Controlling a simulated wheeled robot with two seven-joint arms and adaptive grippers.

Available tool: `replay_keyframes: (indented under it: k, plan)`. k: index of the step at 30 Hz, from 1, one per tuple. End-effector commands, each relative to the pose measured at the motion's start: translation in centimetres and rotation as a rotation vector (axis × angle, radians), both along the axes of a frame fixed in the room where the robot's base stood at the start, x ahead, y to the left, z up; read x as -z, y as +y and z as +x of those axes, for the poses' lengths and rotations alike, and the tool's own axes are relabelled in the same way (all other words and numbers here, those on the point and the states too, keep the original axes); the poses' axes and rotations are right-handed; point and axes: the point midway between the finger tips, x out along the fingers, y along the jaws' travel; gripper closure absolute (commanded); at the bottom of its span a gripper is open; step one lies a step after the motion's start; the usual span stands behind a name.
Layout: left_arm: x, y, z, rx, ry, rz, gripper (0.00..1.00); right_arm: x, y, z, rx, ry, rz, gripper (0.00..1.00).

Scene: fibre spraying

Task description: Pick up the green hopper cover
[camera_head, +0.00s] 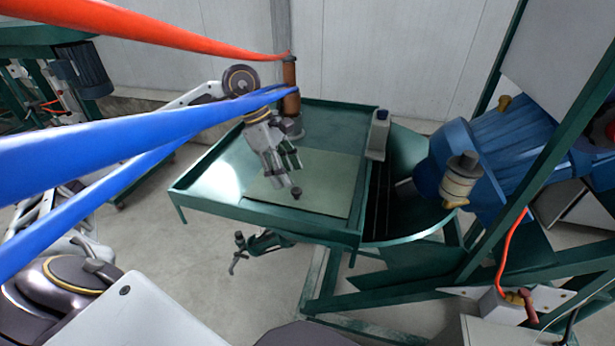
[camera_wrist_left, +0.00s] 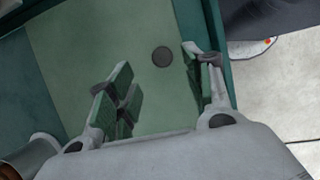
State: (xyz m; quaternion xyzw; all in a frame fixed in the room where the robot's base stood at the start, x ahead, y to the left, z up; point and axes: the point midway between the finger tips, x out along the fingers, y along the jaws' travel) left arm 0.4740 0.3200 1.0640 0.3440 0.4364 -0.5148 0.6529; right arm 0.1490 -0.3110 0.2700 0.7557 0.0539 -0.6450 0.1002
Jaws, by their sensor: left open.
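The green hopper cover (camera_head: 325,192) is a flat pale-green plate lying in the top of the dark green hopper tray (camera_head: 210,168). A small dark round knob (camera_head: 296,191) stands on the cover near its front edge. My left gripper (camera_head: 285,174) is above the cover, its fingers pointing down near the knob. In the left wrist view the gripper (camera_wrist_left: 160,95) is open, with the knob (camera_wrist_left: 162,57) seen beyond and between the fingertips, and nothing is held. The cover (camera_wrist_left: 90,40) fills much of that view. My right gripper is not in view.
Blue and red hoses (camera_head: 130,130) cross the left of the head view. A brown cylinder (camera_head: 291,85) stands at the tray's back. A blue motor (camera_head: 490,150) and green frame posts are at the right. Grey floor (camera_head: 190,270) is open in front.

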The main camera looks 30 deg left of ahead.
Motion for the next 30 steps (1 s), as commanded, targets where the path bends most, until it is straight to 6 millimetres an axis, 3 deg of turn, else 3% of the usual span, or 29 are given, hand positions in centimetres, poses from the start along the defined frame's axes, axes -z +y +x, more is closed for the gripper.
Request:
replay_keyframes:
  k: [14,30]
  plan:
    - [0.6,-0.3,0.0,0.000,0.001,0.000,0.49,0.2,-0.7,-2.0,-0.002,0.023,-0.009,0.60]
    - [4.8,-2.3,0.1,0.000,0.001,0.000,0.49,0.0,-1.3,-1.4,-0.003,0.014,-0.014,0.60]
